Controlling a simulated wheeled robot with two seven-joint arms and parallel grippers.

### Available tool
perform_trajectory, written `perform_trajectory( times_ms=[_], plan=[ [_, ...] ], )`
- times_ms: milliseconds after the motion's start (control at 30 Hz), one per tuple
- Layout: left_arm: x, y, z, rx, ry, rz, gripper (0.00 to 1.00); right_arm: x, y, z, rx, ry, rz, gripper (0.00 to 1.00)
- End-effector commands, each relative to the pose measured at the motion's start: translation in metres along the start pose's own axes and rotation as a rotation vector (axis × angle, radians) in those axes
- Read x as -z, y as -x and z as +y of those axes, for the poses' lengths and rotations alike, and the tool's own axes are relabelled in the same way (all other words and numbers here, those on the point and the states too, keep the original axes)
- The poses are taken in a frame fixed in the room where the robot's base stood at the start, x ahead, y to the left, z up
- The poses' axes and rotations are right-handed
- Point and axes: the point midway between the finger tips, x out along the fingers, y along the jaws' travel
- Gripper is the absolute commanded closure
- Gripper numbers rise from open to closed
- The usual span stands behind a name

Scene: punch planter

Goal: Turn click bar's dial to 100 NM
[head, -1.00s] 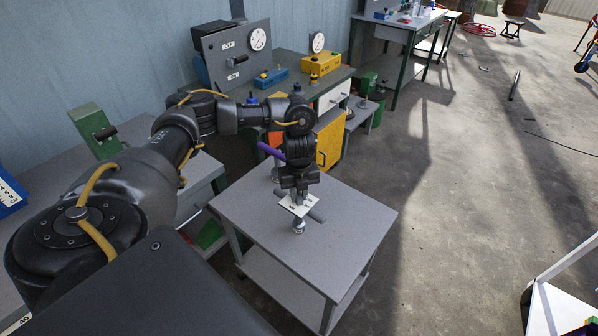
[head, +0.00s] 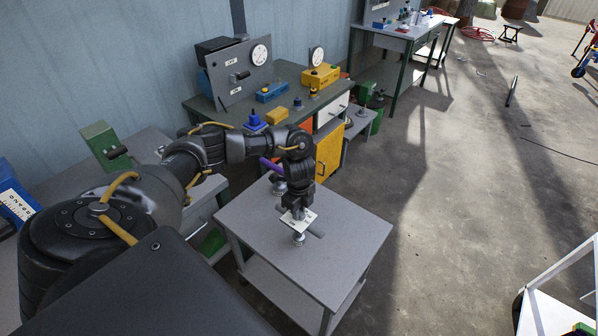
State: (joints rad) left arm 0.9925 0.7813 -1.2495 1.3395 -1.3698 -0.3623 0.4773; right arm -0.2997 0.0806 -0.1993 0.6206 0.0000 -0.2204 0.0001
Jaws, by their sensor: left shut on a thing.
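The click bar appears to be the grey bar (head: 316,234) on a round metal stand (head: 299,240) on the small grey table. A white plate with dark marks (head: 309,216) sits over it, just under my left gripper. My left gripper (head: 297,211) points down and is shut on the top of the click bar, at the plate. The gripped dial is mostly hidden by the jaws, and its setting is too small to read. A purple rod (head: 270,165) shows behind my left wrist. My right gripper is out of view.
The small grey table (head: 350,240) has a bare top around the stand. Behind it is a workbench (head: 290,75) with a gauge panel (head: 238,75), blue and yellow boxes, and a yellow cabinet (head: 329,150).

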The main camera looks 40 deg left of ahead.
Motion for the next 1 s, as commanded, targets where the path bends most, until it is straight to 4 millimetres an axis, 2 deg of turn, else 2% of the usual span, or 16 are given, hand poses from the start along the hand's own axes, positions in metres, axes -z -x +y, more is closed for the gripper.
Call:
perform_trajectory(
  times_ms=[500,533,667,1000],
  plan=[
    [0.0004,-0.0006,0.0000,0.000,0.015,0.000,1.00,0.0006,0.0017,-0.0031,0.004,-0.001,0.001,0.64],
    [0.0004,-0.0005,0.0000,0.000,0.015,0.000,0.76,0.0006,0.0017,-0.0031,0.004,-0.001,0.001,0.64],
    [0.0004,-0.0004,-0.0001,0.000,0.015,0.000,0.59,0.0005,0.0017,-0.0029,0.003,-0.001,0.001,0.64],
    [0.0002,0.0029,-0.0004,0.001,0.014,0.000,0.58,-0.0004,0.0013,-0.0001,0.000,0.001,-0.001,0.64]
  ],
)
